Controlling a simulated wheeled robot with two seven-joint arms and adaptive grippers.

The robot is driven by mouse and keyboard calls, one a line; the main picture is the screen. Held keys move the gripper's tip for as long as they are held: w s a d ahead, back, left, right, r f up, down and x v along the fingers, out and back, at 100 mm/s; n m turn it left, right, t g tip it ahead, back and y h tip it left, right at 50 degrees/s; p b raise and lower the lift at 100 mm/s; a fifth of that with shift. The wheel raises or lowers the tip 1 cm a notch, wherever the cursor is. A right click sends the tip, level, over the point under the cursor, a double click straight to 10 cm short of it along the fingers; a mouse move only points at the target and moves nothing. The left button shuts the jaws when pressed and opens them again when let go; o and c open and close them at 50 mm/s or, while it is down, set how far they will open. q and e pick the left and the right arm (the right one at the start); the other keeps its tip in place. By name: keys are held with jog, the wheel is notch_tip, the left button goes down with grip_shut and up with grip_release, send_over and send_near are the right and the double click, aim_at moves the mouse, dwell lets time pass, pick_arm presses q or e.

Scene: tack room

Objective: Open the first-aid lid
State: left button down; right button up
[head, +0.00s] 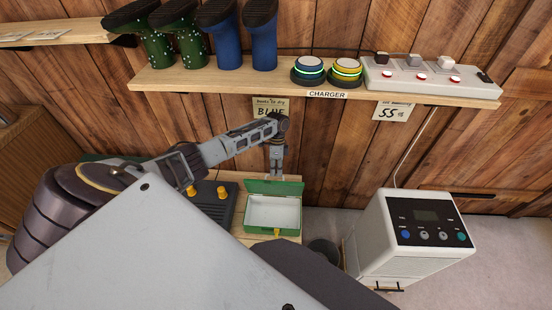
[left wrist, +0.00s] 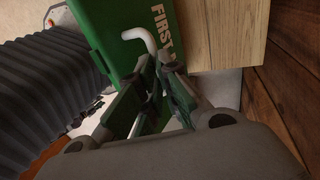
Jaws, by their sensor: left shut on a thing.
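The green first-aid box (head: 249,229) stands on a wooden surface below the shelf, its white inside showing. Its green lid (head: 258,187) stands raised at the back edge. In the left wrist view the lid (left wrist: 118,45) fills the upper middle, with the lettering "FIRST" in white. A bent white handle (left wrist: 141,37) runs from the lid down to between my fingers. My left gripper (head: 277,174) reaches down behind the lid's top edge. In the wrist view the left gripper (left wrist: 160,85) is shut on the handle, its grip partly hidden by the fingers. My right gripper is not in view.
A dark box with yellow knobs (head: 212,208) stands left of the first-aid box. A white appliance (head: 380,237) stands to the right. The shelf (head: 210,82) above holds boots, two round devices and a power strip (head: 425,75).

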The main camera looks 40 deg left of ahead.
pick_arm(q)
jog(key=c, duration=1.9)
grip_release()
jog(key=shift+s+d+f, duration=0.3)
jog(key=shift+s+f, duration=0.25)
jog(key=shift+f, duration=0.25)
jog(key=shift+c, duration=0.2)
jog(key=shift+o, duration=1.1)
jog(key=shift+w+f, duration=0.15)
jog(key=shift+o, duration=0.8)
jog(key=shift+w+a, duration=0.15)
jog(key=shift+w, duration=0.15)
jog(key=shift+s+r, duration=0.1)
jog(key=shift+r, duration=0.25)
jog(key=v, duration=1.1)
jog(key=shift+w+r, duration=0.25)
jog(key=shift+w, duration=0.05)
jog(key=shift+s, duration=0.15)
